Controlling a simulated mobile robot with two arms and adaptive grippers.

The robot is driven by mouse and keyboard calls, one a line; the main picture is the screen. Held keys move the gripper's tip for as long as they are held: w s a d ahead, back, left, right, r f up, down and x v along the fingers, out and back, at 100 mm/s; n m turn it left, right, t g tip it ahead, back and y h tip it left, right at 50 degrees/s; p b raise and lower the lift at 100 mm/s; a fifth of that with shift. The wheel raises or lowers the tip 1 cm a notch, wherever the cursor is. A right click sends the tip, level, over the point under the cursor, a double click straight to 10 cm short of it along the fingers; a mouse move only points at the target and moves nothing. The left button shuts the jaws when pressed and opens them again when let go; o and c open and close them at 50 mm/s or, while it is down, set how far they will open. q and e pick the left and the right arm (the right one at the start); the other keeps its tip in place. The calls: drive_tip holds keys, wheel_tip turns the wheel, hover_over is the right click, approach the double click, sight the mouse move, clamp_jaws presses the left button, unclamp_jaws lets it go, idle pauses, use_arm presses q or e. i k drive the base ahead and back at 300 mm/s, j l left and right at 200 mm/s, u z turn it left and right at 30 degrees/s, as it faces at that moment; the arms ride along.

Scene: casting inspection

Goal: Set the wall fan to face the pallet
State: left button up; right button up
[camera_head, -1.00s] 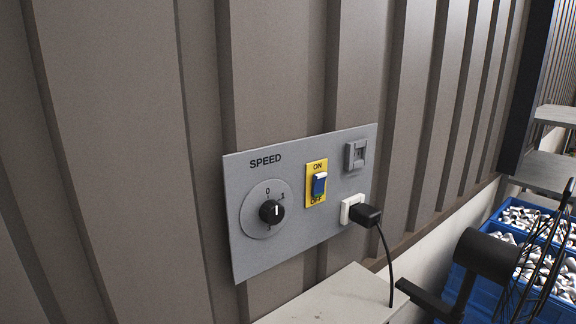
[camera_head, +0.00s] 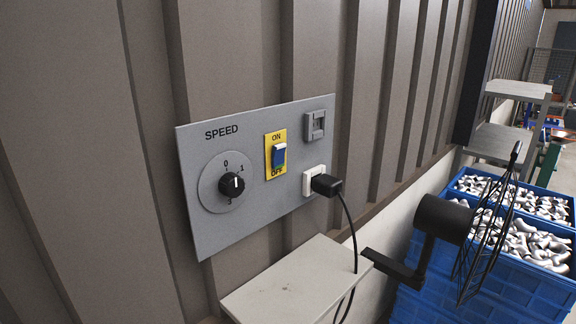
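The wall fan (camera_head: 445,218) is at the right of the head view, a black motor housing on a black bracket with a wire cage (camera_head: 488,235) seen nearly edge-on. The cage faces right, over the blue crates. The grey control panel (camera_head: 258,165) on the wall carries a speed knob (camera_head: 231,185), a blue switch (camera_head: 279,156) on a yellow ON/OFF plate, and a black plug (camera_head: 326,185) in a white socket. I cannot make out a pallet for certain. Neither gripper is in view.
Blue crates (camera_head: 487,280) full of pale metal castings stand behind and below the fan. A light grey surface (camera_head: 290,283) juts out under the panel, with the black cord hanging over it. Grey shelving (camera_head: 505,140) stands farther back.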

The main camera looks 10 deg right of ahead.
sight(451, 222)
drive_tip(key=z, duration=1.45)
